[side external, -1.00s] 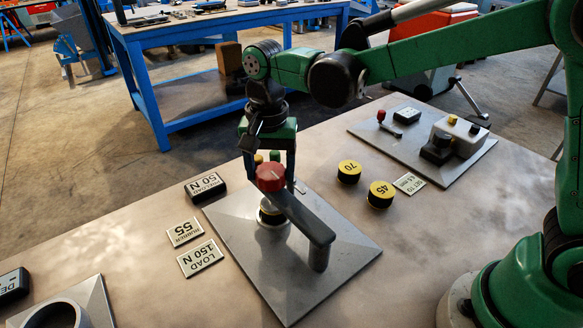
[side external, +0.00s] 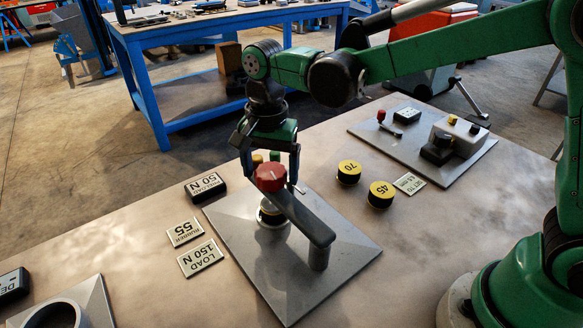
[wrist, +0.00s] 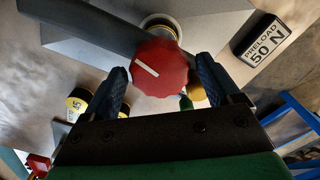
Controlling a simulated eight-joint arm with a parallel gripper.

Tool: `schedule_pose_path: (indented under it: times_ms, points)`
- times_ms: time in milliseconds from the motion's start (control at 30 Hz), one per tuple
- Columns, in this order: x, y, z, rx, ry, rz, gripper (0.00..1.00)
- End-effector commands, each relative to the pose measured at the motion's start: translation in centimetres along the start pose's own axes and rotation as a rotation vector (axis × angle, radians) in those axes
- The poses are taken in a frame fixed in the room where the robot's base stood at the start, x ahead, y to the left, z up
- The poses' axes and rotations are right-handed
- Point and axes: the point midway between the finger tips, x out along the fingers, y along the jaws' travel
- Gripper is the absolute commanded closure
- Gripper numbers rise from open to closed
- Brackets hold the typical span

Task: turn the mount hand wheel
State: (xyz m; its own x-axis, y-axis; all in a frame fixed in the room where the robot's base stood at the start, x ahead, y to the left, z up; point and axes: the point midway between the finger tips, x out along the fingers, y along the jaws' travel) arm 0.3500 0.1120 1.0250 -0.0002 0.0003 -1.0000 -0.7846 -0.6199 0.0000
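The red hand wheel (side external: 270,178) with a white line sits on the end of a dark grey arm (side external: 305,222) over a grey base plate (side external: 345,255). It also shows in the wrist view (wrist: 158,70), between and just beyond my fingertips. My gripper (side external: 270,180) is above and behind the wheel, pointing down, with one finger on each side of it. In the wrist view my gripper (wrist: 162,68) is open, with gaps visible between the fingers and the wheel rim. A black-and-yellow puck (side external: 270,208) lies under the wheel.
A "PRELOAD 50 N" block (side external: 206,187) and "RUBBER 55" (side external: 185,231) and "LOAD 150 N" (side external: 200,257) plates lie left. Pucks 70 (side external: 349,172) and 45 (side external: 381,194) stand right. Another plate with a device (side external: 455,138) is farther right.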

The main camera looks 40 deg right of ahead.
Motion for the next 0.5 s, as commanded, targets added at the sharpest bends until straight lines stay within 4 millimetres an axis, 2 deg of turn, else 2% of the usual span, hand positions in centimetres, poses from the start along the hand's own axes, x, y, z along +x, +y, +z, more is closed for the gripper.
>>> schedule_pose_path:
  times_ms: [333, 500]
  points:
    - [-0.1, 0.0, 0.0, 0.0, 0.0, 0.0, 0.02]
    - [-1.6, 0.0, 0.0, 0.0, 0.0, 0.0, 0.02]
